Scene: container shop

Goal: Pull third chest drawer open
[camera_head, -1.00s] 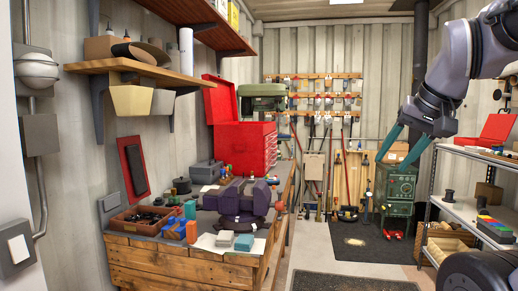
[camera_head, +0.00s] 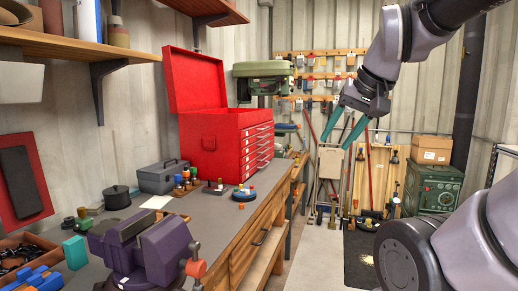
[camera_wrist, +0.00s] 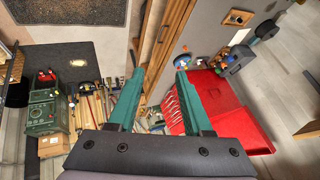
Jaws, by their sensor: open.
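The red tool chest (camera_head: 212,142) stands on the workbench with its lid raised. Its front faces right and carries several stacked drawers with pale handle strips. The third drawer (camera_head: 257,152) is around mid-height, and all drawers look shut. My gripper (camera_head: 336,142) is open and empty, in the air to the right of the chest and apart from it. In the wrist view the open teal fingers (camera_wrist: 160,75) frame the bench edge. The chest (camera_wrist: 230,108) and its drawer front (camera_wrist: 172,112) show there beyond the right finger, partly hidden by it.
A purple vise (camera_head: 150,250) sits on the near end of the workbench (camera_head: 215,222). A blue round dish (camera_head: 244,194) lies on the bench in front of the chest. A green drill press (camera_head: 263,76) stands behind it. A green cabinet (camera_head: 432,188) stands at the back right.

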